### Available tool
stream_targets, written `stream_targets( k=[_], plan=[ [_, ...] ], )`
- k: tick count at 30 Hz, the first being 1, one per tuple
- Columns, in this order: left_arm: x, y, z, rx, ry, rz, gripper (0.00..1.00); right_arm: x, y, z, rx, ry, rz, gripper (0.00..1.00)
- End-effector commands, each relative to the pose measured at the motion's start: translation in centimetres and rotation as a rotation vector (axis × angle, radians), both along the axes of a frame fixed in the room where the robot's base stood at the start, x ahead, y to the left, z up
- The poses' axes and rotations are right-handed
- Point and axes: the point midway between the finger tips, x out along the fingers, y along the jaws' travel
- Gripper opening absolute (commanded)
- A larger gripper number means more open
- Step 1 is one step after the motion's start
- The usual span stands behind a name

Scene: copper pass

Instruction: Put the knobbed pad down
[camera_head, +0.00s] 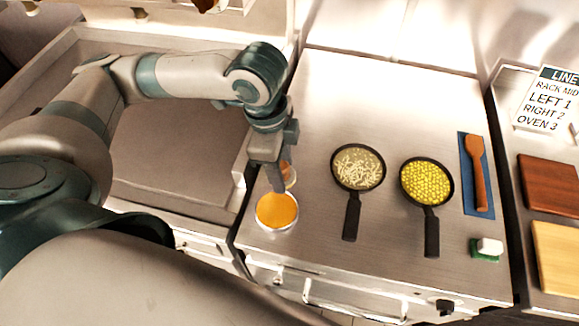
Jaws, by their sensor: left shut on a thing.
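A small green pad with a white knob (487,248) rests on the steel counter (330,270) near its front right. It is apart from both grippers. My left gripper (277,186) points down over the counter's left front. It is shut on a round orange-topped thing with a pale rim (277,211). The fingers meet its far edge, and the grip itself is partly hidden. I cannot tell whether that thing touches the counter. A second small round thing (289,174) shows partly behind the fingers. My right gripper is not in view.
Two black pans, one with pale strips (358,167) and one with yellow pieces (426,182), stand mid-counter, handles forward. A wooden spoon (477,170) lies on a blue mat (466,196). Boards (555,250) and a sign (548,100) are at the right. The counter's back is clear.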

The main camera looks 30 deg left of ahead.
Motion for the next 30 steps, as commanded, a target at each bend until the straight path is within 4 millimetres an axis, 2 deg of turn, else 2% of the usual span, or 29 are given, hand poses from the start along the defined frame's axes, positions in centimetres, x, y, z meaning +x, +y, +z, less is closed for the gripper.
stream_targets(
  k=[1,10,12,21,25,30],
  plan=[
    [0.3,0.1,-0.8,0.000,-0.003,0.000,0.19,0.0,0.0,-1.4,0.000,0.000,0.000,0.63],
    [1.4,0.4,-1.4,-0.001,-0.003,-0.002,0.19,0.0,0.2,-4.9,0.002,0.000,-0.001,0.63],
    [2.4,0.8,-1.4,-0.001,0.003,0.005,0.19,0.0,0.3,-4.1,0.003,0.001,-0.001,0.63],
    [6.9,2.1,-4.1,-0.002,0.002,0.002,0.19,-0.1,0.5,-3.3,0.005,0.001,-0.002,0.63],
    [7.8,2.5,-4.9,-0.002,0.002,0.000,0.19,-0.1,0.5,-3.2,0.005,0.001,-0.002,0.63],
    [8.1,2.5,-5.1,-0.002,0.000,-0.002,0.19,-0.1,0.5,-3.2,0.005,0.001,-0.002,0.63]
  ],
)
